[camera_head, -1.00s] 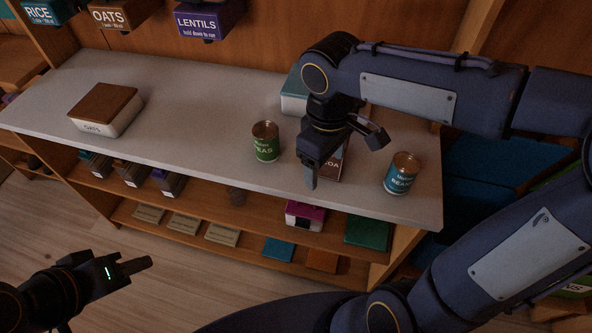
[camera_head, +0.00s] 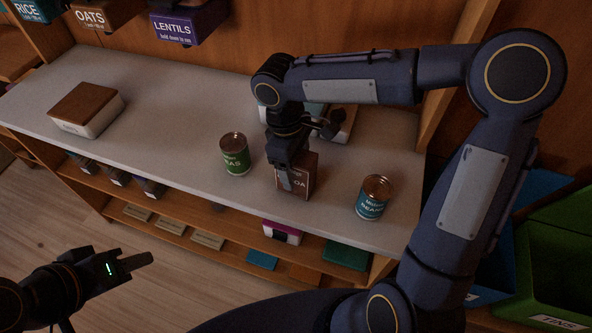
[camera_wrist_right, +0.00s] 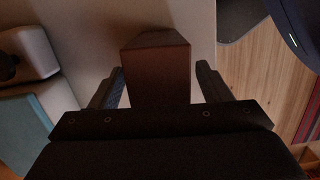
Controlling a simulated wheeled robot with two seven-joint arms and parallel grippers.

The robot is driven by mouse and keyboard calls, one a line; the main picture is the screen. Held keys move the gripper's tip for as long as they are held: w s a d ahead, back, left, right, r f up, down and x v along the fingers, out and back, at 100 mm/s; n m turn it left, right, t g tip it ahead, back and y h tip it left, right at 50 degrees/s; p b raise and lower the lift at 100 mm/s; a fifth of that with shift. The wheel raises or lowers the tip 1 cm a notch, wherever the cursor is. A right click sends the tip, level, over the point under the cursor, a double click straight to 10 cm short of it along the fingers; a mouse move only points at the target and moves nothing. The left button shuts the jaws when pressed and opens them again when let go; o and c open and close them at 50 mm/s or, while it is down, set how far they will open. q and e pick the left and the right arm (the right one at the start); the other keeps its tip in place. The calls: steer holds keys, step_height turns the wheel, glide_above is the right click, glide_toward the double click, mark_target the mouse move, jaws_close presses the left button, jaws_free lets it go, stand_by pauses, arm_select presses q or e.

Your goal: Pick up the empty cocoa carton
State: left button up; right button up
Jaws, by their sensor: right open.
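The brown cocoa carton (camera_head: 304,178) stands upright on the grey counter (camera_head: 180,160), between a green peas can (camera_head: 235,154) and a blue beans can (camera_head: 373,198). My right gripper (camera_head: 308,155) is open at the carton, and one finger hides part of its front. In the right wrist view the carton (camera_wrist_right: 158,75) is between the two spread fingers of the right gripper (camera_wrist_right: 160,78), with a gap on each side. I cannot see whether the carton is empty. My left gripper (camera_head: 130,263) is low at the left, away from the counter; its finger opening is not clear.
An oats box (camera_head: 87,110) with a brown lid sits at the counter's left. A teal-lidded container (camera_head: 312,108) is partly hidden behind my right gripper. A lentils dispenser (camera_head: 188,22) hangs above. A green tins bin (camera_head: 550,270) is at the right.

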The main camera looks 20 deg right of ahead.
step_height(320, 180, down, 2)
steer(key=shift+s+d+f, duration=0.1)
steer(key=shift+d, duration=0.05)
steer(key=c, duration=1.1)
steer(key=shift+o, duration=0.2)
steer(key=shift+r, duration=0.2)
